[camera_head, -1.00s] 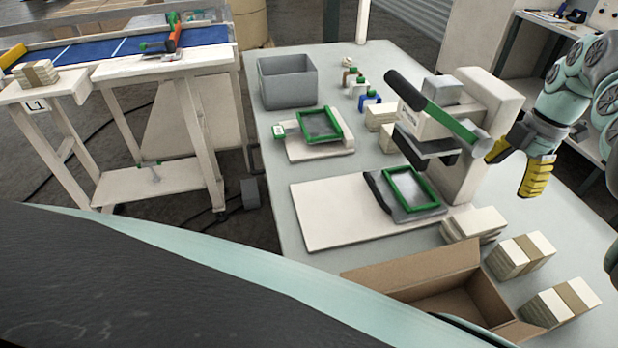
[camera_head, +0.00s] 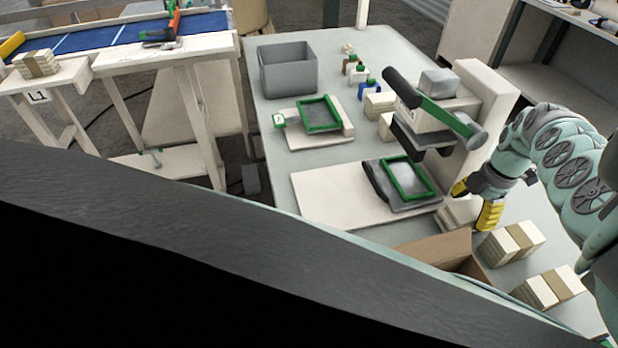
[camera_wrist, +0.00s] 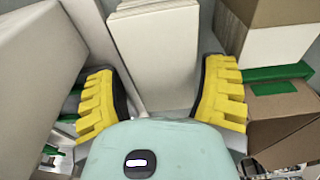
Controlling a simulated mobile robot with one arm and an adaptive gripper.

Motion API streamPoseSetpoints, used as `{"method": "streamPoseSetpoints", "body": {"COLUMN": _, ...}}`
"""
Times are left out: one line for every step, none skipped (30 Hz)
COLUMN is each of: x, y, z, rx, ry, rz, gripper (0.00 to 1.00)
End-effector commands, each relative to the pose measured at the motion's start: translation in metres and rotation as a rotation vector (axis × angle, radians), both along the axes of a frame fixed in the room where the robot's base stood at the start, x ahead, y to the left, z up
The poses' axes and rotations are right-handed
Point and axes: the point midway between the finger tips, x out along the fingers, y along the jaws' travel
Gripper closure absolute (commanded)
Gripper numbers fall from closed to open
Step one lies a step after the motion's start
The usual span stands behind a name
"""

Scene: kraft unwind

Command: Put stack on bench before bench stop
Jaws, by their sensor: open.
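My gripper (camera_head: 473,207) is open beside the foot of the press, over a cream stack (camera_head: 456,215) that it partly hides. In the wrist view my yellow fingers (camera_wrist: 158,88) stand apart on either side of a pale layered stack (camera_wrist: 155,50); I cannot tell whether either finger touches it. Two more banded stacks (camera_head: 511,241) and (camera_head: 550,287) lie on the pale grey worktop (camera_head: 270,130) to the right. Another banded stack (camera_head: 36,64) sits on the white stand marked L1 (camera_head: 62,82) at the far left. I cannot pick out the bench stop for certain.
The press (camera_head: 478,105), with a green-and-black lever, stands close to my gripper. An open cardboard box (camera_head: 437,251) is in front. A grey bin (camera_head: 287,69), green-framed devices (camera_head: 319,114) and small blocks occupy the worktop. A blue conveyor (camera_head: 95,40) is at upper left.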

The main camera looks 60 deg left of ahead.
Motion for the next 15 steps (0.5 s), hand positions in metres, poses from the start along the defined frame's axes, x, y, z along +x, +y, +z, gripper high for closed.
{"method": "streamPoseSetpoints", "body": {"x": -0.0019, "y": 0.0021, "z": -0.0041, "rx": -0.001, "ry": 0.001, "rz": 0.005, "gripper": 0.29}}
{"method": "streamPoseSetpoints", "body": {"x": -0.0019, "y": 0.0018, "z": -0.0054, "rx": -0.001, "ry": 0.001, "rz": 0.004, "gripper": 0.29}}
{"method": "streamPoseSetpoints", "body": {"x": -0.0022, "y": 0.0018, "z": -0.0067, "rx": -0.001, "ry": 0.001, "rz": 0.004, "gripper": 0.29}}
{"method": "streamPoseSetpoints", "body": {"x": -0.0022, "y": 0.0017, "z": -0.0072, "rx": -0.001, "ry": 0.001, "rz": 0.004, "gripper": 0.29}}
{"method": "streamPoseSetpoints", "body": {"x": -0.0021, "y": 0.0016, "z": -0.0074, "rx": -0.001, "ry": 0.001, "rz": 0.003, "gripper": 0.29}}
{"method": "streamPoseSetpoints", "body": {"x": -0.0021, "y": 0.0016, "z": -0.0075, "rx": -0.001, "ry": 0.001, "rz": 0.004, "gripper": 0.29}}
{"method": "streamPoseSetpoints", "body": {"x": -0.0020, "y": 0.0016, "z": -0.0073, "rx": -0.001, "ry": 0.001, "rz": 0.004, "gripper": 0.29}}
{"method": "streamPoseSetpoints", "body": {"x": -0.0020, "y": 0.0016, "z": -0.0073, "rx": -0.001, "ry": 0.001, "rz": 0.004, "gripper": 0.29}}
{"method": "streamPoseSetpoints", "body": {"x": -0.0020, "y": 0.0016, "z": -0.0071, "rx": -0.001, "ry": 0.000, "rz": 0.003, "gripper": 0.29}}
{"method": "streamPoseSetpoints", "body": {"x": -0.0020, "y": 0.0016, "z": -0.0071, "rx": -0.001, "ry": 0.001, "rz": 0.003, "gripper": 0.29}}
{"method": "streamPoseSetpoints", "body": {"x": -0.0019, "y": 0.0015, "z": -0.0070, "rx": 0.000, "ry": 0.001, "rz": 0.003, "gripper": 0.25}}
{"method": "streamPoseSetpoints", "body": {"x": -0.0019, "y": 0.0015, "z": -0.0070, "rx": 0.000, "ry": 0.001, "rz": 0.003, "gripper": 0.29}}
{"method": "streamPoseSetpoints", "body": {"x": -0.0019, "y": 0.0014, "z": -0.0070, "rx": 0.000, "ry": 0.001, "rz": 0.003, "gripper": 0.32}}
{"method": "streamPoseSetpoints", "body": {"x": -0.0018, "y": 0.0013, "z": -0.0071, "rx": 0.000, "ry": 0.001, "rz": 0.003, "gripper": 0.35}}
{"method": "streamPoseSetpoints", "body": {"x": -0.0017, "y": 0.0013, "z": -0.0070, "rx": 0.000, "ry": 0.001, "rz": 0.003, "gripper": 0.40}}
